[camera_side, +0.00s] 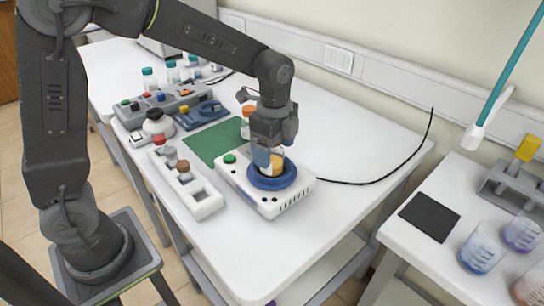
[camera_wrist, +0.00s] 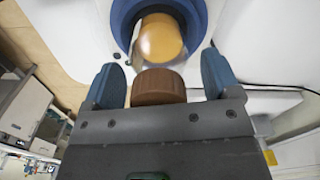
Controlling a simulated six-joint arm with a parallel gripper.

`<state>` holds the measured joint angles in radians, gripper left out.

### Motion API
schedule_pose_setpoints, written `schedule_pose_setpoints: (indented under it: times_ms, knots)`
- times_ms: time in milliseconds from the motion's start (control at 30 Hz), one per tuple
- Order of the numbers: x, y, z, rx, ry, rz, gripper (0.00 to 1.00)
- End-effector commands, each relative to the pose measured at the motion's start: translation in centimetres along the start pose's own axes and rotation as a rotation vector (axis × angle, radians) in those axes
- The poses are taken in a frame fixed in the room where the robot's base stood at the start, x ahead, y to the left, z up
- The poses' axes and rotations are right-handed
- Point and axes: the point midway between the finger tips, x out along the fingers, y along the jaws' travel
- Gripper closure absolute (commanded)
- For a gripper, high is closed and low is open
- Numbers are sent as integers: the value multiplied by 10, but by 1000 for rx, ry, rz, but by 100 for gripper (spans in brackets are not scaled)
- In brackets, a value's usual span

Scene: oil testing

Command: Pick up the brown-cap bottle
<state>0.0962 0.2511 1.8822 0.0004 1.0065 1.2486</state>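A brown cap (camera_wrist: 158,87) sits between my gripper's two blue fingers (camera_wrist: 160,82) in the wrist view, with a visible gap on each side, so the gripper is open around it. Beyond the cap, a round amber body (camera_wrist: 161,38) shows inside a blue ring; it appears to belong to the same bottle, though the join is unclear. In the side view my gripper (camera_side: 268,158) points down at the amber bottle (camera_side: 278,164), which stands in the blue ring (camera_side: 272,179) of a white device. The cap is hidden there. Another brown cap (camera_side: 183,167) shows in the white rack.
An orange-cap bottle (camera_side: 249,112) stands close behind my gripper, near the green mat (camera_side: 205,143). A black cable (camera_side: 370,181) runs right from the white device (camera_side: 297,199). The table front is clear.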

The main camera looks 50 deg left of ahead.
Motion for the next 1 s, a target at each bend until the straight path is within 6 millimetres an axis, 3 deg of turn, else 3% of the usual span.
schedule_pose_setpoints:
  times_ms: [67, 533, 833, 1000]
  knots:
    - [0, 0, 0, 0, 0, 0, 25]
    - [-1, 0, 0, 0, 0, -1, 70]
    - [-3, 0, 0, 0, 1, -2, 70]
    - [-17, -1, 0, 1, 2, -4, 70]
